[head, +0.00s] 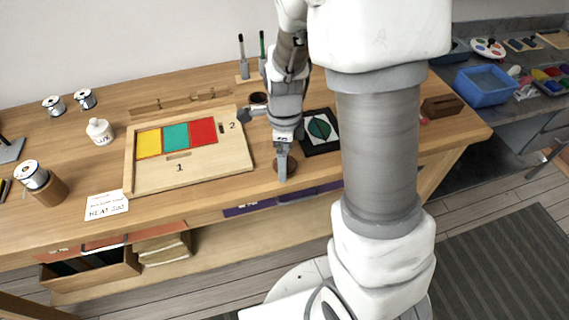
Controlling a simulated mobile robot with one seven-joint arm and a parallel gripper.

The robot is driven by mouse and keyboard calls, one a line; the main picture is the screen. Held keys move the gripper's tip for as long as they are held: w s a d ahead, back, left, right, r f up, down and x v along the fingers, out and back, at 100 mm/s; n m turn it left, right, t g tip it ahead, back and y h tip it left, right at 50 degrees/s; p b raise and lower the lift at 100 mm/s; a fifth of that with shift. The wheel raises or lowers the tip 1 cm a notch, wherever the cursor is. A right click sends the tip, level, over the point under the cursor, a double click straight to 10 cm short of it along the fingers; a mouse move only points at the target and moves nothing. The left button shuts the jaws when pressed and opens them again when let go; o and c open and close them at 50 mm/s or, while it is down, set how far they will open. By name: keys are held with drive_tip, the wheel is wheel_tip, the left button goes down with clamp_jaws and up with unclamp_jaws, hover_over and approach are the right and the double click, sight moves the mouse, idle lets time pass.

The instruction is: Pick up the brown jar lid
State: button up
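A round brown disc, which looks like the brown jar lid (292,166), lies near the front edge of the wooden workbench (330,175). My gripper (282,177) points straight down over it, and its fingers hide the disc's middle. The fingers show edge-on, so I cannot tell whether they are open or touching the disc.
A wooden tray (190,179) with yellow, teal and red panels lies left of my gripper. A black-framed piece with a green oval (320,128) is just right and behind. A small dark-topped jar (258,98) stands behind. A white bottle (100,132) stands farther left.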

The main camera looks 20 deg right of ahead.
drive_tip(key=shift+c, duration=0.2)
drive_tip(key=c, duration=1.3)
drive_tip(key=shift+r, duration=0.15)
